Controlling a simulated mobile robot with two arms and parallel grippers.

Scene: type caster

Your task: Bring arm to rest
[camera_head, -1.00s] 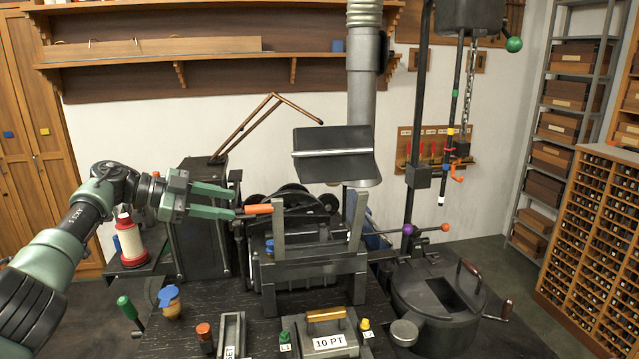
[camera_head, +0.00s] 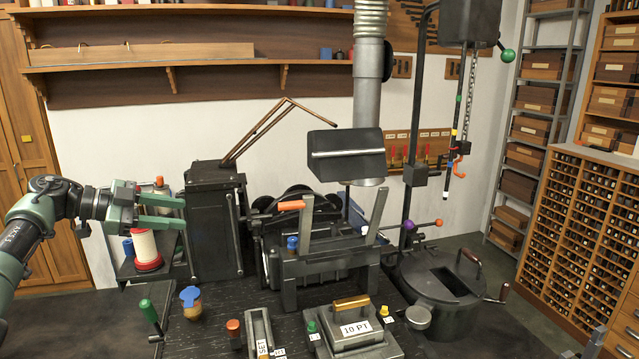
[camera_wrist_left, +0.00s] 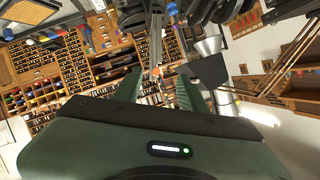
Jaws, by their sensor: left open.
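My left gripper (camera_head: 186,211) is at the left of the head view, in front of the black cabinet, with its green fingers pointing right. It is open, with nothing between the fingers. The two green fingers also show apart in the left wrist view (camera_wrist_left: 158,88). The orange-tipped handle (camera_head: 291,205) of the casting machine stands to the right of the fingertips, clear of them. My left arm (camera_head: 40,215) comes in from the left edge. My right gripper is in neither view.
A red and white spool (camera_head: 146,250) stands on a side shelf below the gripper. A round dark pot (camera_head: 440,290) stands at the right.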

